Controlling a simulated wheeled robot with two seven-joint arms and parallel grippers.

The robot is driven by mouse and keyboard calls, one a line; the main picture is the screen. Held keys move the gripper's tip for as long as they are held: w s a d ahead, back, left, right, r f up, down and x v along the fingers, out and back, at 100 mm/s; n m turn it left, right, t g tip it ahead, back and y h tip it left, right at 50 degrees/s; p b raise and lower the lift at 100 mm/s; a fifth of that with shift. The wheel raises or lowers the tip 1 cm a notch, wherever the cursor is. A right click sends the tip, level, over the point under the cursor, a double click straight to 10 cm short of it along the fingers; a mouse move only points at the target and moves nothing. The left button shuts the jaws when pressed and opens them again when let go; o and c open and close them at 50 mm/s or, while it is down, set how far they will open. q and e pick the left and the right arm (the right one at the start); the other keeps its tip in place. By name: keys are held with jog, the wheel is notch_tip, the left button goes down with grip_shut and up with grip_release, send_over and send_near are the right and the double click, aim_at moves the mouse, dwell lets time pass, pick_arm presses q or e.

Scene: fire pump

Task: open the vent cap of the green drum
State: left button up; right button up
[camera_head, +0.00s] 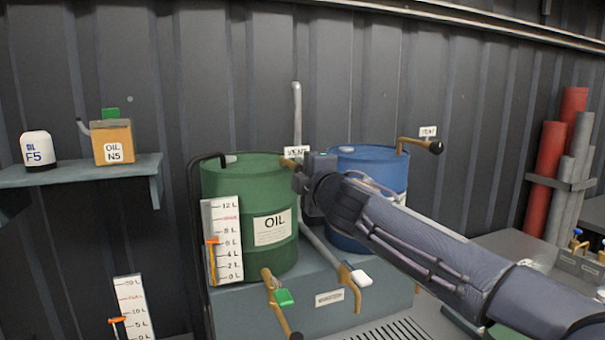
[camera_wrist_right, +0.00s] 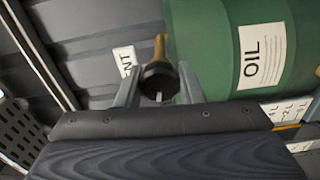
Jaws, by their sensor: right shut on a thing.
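The green drum (camera_head: 229,183) labelled OIL stands on a grey plinth, and its side also shows in the right wrist view (camera_wrist_right: 222,50). Its vent is a brass pipe (camera_wrist_right: 160,46) ending in a black round cap (camera_wrist_right: 158,82), with a white VENT tag (camera_head: 296,152) beside it. My right gripper (camera_wrist_right: 158,88) is shut on the black cap, one finger on each side. In the head view my right gripper (camera_head: 306,178) hides most of the cap and pipe. My left gripper is not in view.
A blue drum (camera_head: 372,160) with its own vent pipe (camera_head: 415,143) stands right behind my right forearm. A level gauge (camera_head: 226,240) and brass taps (camera_head: 272,290) are at the green drum's front. A wall shelf (camera_head: 80,174) is at left.

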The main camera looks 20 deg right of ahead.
jog(key=n, duration=0.4)
jog(key=shift+f+n, duration=0.1)
jog(key=shift+n, duration=0.2)
jog(key=shift+n+p, duration=0.35)
jog(key=shift+n, duration=1.65)
jog(key=shift+f, duration=0.1)
jog(key=o, duration=1)
jog(key=s, duration=0.8)
jog(key=shift+a, duration=0.25)
